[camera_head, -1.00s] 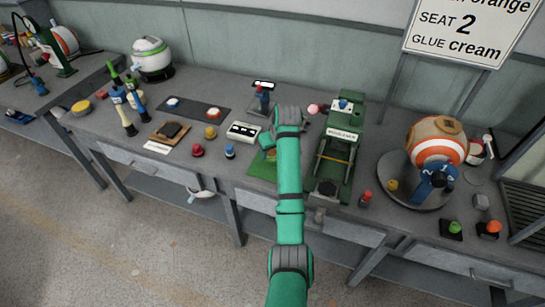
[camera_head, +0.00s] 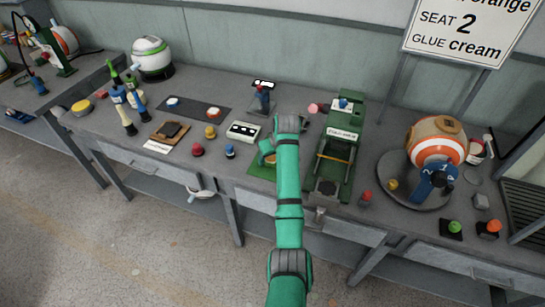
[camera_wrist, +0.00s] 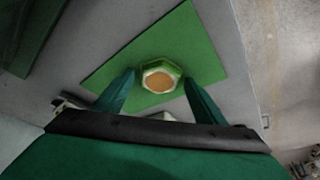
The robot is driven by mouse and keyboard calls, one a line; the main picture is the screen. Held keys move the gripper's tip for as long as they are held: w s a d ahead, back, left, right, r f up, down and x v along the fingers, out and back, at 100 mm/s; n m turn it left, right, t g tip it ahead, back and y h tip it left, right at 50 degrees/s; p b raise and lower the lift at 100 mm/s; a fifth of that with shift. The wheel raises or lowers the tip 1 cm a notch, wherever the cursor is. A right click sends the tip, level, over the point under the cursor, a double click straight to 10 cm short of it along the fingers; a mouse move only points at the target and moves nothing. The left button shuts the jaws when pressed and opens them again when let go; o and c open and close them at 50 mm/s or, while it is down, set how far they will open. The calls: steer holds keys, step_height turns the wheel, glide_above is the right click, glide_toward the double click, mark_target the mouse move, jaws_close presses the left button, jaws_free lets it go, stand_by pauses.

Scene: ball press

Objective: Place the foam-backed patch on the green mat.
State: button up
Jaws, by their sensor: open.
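The foam-backed patch (camera_wrist: 159,79) is a small six-sided piece with a green and pale rim and an orange-tan face. In the wrist view it appears to lie on the green mat (camera_wrist: 205,42), near the mat's edge closest to my gripper. My gripper (camera_wrist: 159,84) is open, with one finger on each side of the patch and gaps showing between. In the head view the mat (camera_head: 256,169) lies on the bench, partly hidden by my arm. The patch (camera_head: 268,159) shows partly beside my gripper (camera_head: 267,150).
A green press (camera_head: 338,150) stands just right of my arm. A white box with black knobs (camera_head: 243,131) and a blue-handled stand (camera_head: 262,101) are close on the left and behind. Red and blue pieces (camera_head: 230,151) stand left of the mat.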

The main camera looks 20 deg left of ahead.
steer(key=v, duration=1.2)
steer(key=shift+r, duration=0.2)
